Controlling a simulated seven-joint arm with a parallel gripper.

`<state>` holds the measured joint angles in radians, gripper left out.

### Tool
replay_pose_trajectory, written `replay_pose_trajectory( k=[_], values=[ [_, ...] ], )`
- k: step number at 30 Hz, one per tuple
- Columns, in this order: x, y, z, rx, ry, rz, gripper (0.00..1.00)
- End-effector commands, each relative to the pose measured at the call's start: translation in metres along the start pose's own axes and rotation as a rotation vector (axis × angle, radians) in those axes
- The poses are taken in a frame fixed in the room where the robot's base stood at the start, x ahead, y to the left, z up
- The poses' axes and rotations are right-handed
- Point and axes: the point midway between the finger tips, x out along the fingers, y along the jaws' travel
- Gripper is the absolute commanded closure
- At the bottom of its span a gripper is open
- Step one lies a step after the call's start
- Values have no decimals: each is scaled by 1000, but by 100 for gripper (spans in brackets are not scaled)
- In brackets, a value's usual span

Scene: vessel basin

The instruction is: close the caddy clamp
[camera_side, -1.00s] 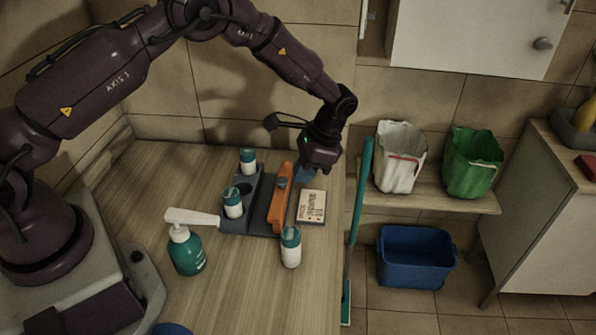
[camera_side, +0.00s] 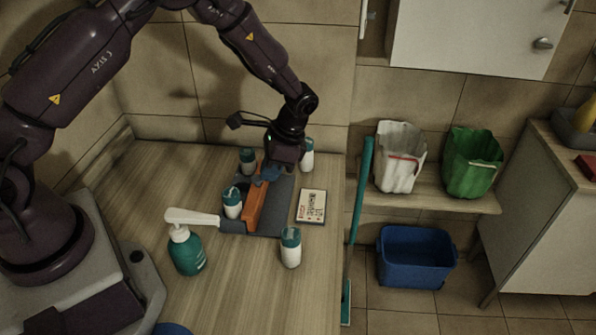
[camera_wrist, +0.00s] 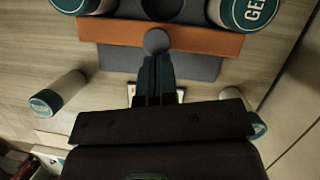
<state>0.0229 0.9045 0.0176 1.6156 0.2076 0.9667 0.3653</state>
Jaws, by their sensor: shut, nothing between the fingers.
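My gripper (camera_side: 268,174) is shut and empty at the bar's right side. In the wrist view its fingertips (camera_wrist: 155,62) are at the knob and appear to touch it.
A loose bottle (camera_side: 290,248) stands in front of the caddy and another (camera_side: 307,156) behind, right of my gripper. A green pump bottle (camera_side: 186,250) stands at front left.

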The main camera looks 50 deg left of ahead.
Motion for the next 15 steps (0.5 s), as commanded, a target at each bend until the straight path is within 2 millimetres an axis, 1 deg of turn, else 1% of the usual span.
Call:
replay_pose_trajectory(
  k=[3,10,15],
  values=[
    [2,-1,4,0,-1,1,100],
    [3,-1,5,0,-4,1,100],
    [2,-1,0,0,-3,1,100]
  ],
)
